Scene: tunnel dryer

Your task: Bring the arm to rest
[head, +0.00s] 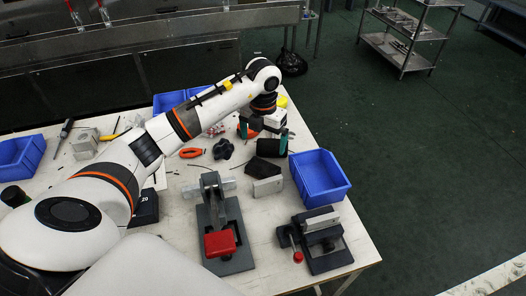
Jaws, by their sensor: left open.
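My left arm (150,145) reaches from the lower left across the worktable (270,220) toward its far right part. My left gripper (263,136) is at the arm's end, pointing down, with its two teal-edged fingers apart. I see nothing held between them. A black block (269,148) lies just below and in front of the fingers; I cannot tell whether they touch it. My right gripper is not in view.
A blue bin (319,178) stands right of the gripper. A fixture with a red block (220,243) and a dark vise (318,240) stand at the front. Small tools and parts lie around the arm. A metal shelf cart (403,42) stands beyond, with open green floor (430,150) at right.

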